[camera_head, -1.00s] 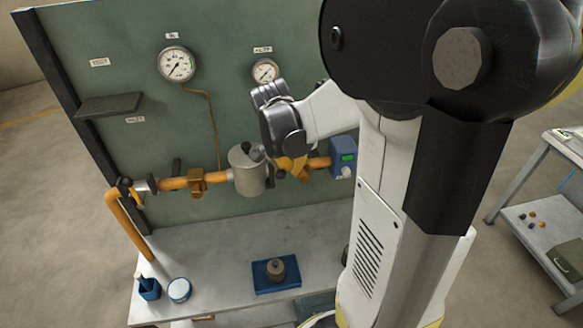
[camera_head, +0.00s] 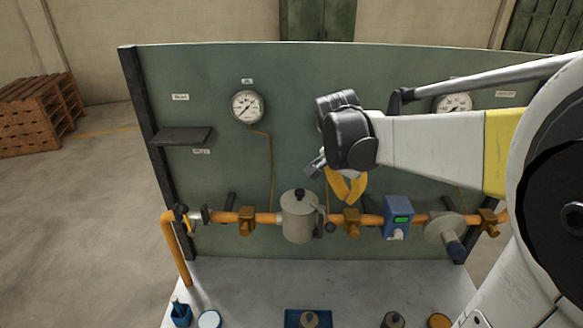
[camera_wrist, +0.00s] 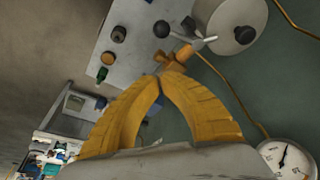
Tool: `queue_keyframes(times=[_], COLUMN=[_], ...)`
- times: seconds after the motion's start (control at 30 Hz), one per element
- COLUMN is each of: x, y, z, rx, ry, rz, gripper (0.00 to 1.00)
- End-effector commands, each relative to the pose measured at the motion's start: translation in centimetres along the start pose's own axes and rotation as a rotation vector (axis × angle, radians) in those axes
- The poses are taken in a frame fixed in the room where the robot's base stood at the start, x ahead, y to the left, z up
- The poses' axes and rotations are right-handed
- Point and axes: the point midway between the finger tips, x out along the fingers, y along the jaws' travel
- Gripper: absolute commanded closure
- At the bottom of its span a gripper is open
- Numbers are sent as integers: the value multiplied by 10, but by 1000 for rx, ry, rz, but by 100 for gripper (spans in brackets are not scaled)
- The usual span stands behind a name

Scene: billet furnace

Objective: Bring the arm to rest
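My arm reaches in from the right in the head view. My gripper (camera_head: 347,196) has yellow fingers that point downward, in front of the green panel (camera_head: 210,80) and just above the orange pipe, right of the grey canister (camera_head: 299,218). In the wrist view, the yellow fingers (camera_wrist: 160,80) converge with their tips together, and nothing shows between them. The canister also shows at the top of the wrist view (camera_wrist: 232,20). I cannot tell the exact gap between the gripper and the pipe.
The pipe line carries brass fittings (camera_head: 247,221), a blue box with a green display (camera_head: 397,212) and a round grey part (camera_head: 443,228). A gauge (camera_head: 247,107) and a shelf (camera_head: 182,136) are on the panel. A blue tray (camera_head: 293,318) stands on the bench (camera_head: 240,280). Wooden crates (camera_head: 35,115) stand far left.

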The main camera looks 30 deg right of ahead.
Motion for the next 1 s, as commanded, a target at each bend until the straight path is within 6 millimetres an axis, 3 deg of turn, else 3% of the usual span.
queue_keyframes(times=[0.3, 0.43, 0.57, 0.8, 0.9, 1.0], x=[1, 9, 32, 90, 110, 125], y=[0, -2, -6, 0, 5, 9], z=[0, 20, 74, 205, 245, 272], rx=[-2, -70, -277, -794, -960, -1073], ry=[0, 3, 21, 124, 179, 225], rz=[-1, -34, -136, -395, -481, -540], gripper=[100, 100, 100, 100, 100, 100])
